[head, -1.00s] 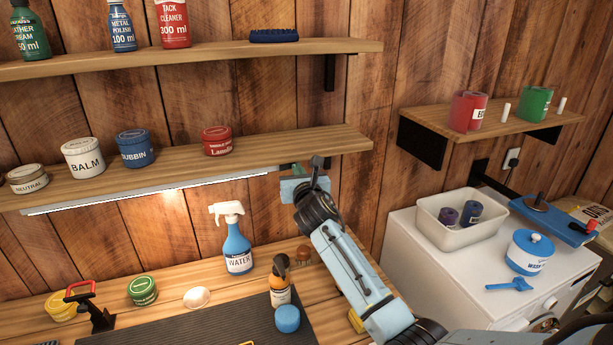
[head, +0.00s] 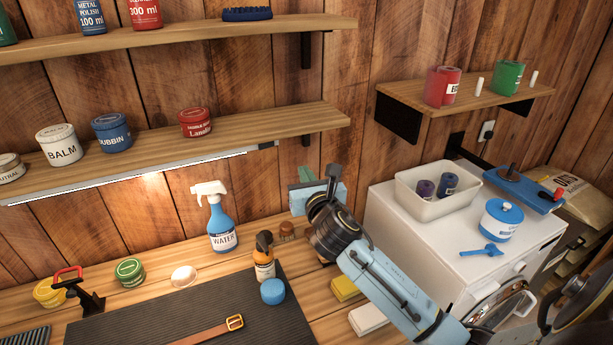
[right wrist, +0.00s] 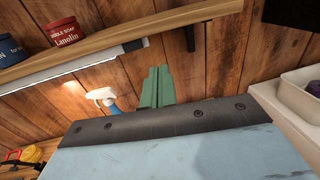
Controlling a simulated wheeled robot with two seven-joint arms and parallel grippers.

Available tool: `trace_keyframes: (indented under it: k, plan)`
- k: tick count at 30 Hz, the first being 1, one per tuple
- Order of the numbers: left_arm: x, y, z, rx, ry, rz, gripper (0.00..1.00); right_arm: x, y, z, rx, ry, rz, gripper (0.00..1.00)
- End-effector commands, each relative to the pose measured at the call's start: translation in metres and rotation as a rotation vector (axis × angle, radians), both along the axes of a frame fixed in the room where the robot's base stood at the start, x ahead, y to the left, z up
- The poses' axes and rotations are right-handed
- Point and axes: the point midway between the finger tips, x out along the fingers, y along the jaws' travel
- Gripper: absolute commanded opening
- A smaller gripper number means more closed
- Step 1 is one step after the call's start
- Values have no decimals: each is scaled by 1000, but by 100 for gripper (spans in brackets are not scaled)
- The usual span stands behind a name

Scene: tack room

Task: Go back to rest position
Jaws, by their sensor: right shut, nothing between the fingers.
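My right gripper (head: 305,174) is in front of the wooden wall, just below the right end of the lower shelf. Its green fingers also show in the right wrist view (right wrist: 155,88), shut together with nothing between them. My right arm comes in from the lower right and passes in front of the white cabinet's left side. The gripper looks apart from the shelf and the bench items. My left gripper is not in view.
The lower shelf (head: 270,126) holds several tins, with a light strip beneath. The bench carries a spray bottle (head: 221,232), a dark mat (head: 140,320) and a belt (head: 205,333). At right, a white cabinet (head: 420,240) bears a white bin (head: 405,190) and a blue pot (head: 500,222).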

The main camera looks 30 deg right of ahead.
Motion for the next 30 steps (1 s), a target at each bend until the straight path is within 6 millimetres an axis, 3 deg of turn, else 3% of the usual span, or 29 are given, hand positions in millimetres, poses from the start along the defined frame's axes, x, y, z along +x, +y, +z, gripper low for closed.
trace_keyframes:
  k: [20, 23, 26, 30]
  plan:
    - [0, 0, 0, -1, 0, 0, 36, -5, 1, -4, 33, 4, -4, 0]
    - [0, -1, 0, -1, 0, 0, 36, -15, 4, -18, 172, 11, -19, 0]
    - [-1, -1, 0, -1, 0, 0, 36, -37, 12, -44, 434, 25, -61, 0]
    - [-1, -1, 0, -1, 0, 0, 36, -79, 27, -87, 888, 45, -188, 0]
